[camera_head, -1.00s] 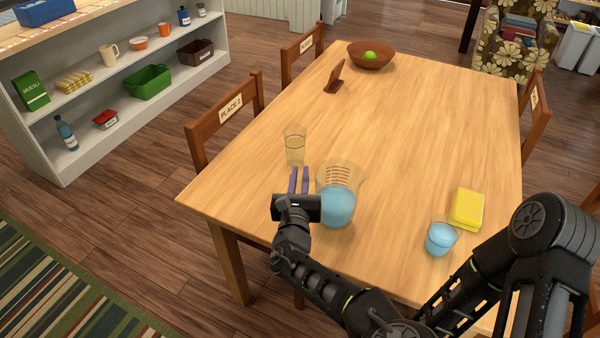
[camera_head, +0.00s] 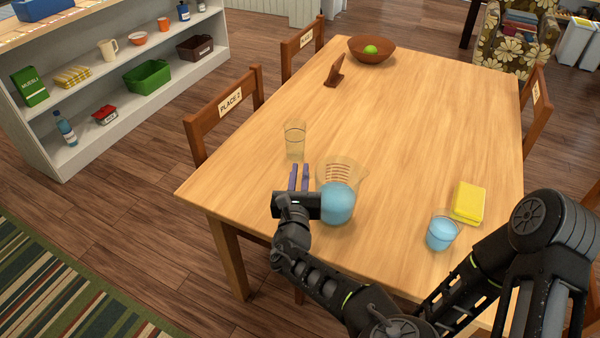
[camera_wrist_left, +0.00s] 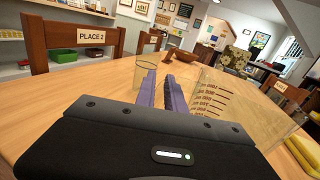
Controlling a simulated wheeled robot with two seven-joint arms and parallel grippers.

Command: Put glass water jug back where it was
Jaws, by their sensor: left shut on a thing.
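The glass water jug (camera_head: 338,197) is clear with brown measuring marks and blue water in its lower part. It is upright at the near part of the wooden table. My left gripper (camera_head: 299,178) is at the jug's left side, its two purple fingers shut on it; the black gripper body hides where they meet the jug. In the left wrist view the fingers (camera_wrist_left: 161,92) show close together, with the clear jug (camera_wrist_left: 222,100) just right of them. I cannot tell whether the jug's base touches the table. My right gripper is out of view.
An empty tumbler (camera_head: 295,141) stands just beyond the left fingers. A glass of blue water (camera_head: 442,232) and a yellow block (camera_head: 469,202) are at the right. A brown stand (camera_head: 335,71) and bowl (camera_head: 372,50) are at the far end. The table's middle (camera_head: 430,120) is clear.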

